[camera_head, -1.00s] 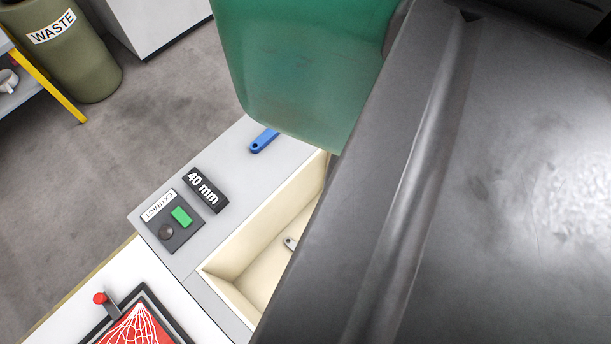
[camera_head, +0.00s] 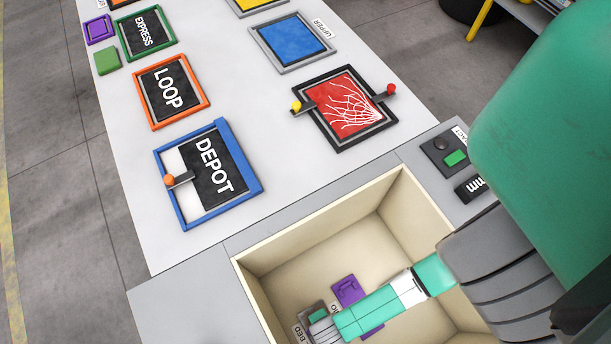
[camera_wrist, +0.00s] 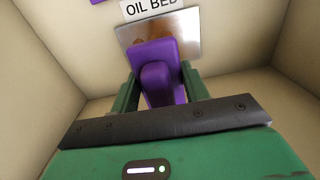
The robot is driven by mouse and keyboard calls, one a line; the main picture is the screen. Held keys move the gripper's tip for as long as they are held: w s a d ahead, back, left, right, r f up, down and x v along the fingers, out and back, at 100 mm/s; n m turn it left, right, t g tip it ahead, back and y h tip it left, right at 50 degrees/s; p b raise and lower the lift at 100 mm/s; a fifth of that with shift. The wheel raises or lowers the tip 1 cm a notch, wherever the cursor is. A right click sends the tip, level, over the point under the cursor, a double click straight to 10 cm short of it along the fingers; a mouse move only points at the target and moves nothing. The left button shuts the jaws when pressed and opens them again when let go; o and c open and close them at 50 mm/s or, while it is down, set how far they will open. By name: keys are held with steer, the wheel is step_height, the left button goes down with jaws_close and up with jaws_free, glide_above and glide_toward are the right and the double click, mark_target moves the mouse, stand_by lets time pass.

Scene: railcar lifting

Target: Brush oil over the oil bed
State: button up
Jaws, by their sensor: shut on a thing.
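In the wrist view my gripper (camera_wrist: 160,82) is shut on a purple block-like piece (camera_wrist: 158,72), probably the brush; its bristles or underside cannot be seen. The piece is in front of a shiny metal plate, the oil bed (camera_wrist: 188,32), beneath an "OIL BED" label (camera_wrist: 150,7). I cannot tell whether it touches the plate. In the head view my gripper (camera_head: 322,322) reaches down into a cream-walled well, and it hides the held piece and most of the oil bed. A purple pad (camera_head: 349,290) lies on the well floor beside it.
The well's cream walls (camera_head: 318,225) stand close around my gripper. A white panel with framed plates, including DEPOT (camera_head: 212,165) and a red plate (camera_head: 350,105), lies beyond. A green button (camera_head: 456,158) sits on the grey rim at right.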

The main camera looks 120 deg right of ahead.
steer(key=shift+f, duration=0.2)
step_height(320, 180, down, 6)
steer(key=b, duration=0.6)
steer(key=shift+r+b, duration=0.1)
steer(key=shift+b, duration=0.25)
steer(key=shift+r, duration=0.1)
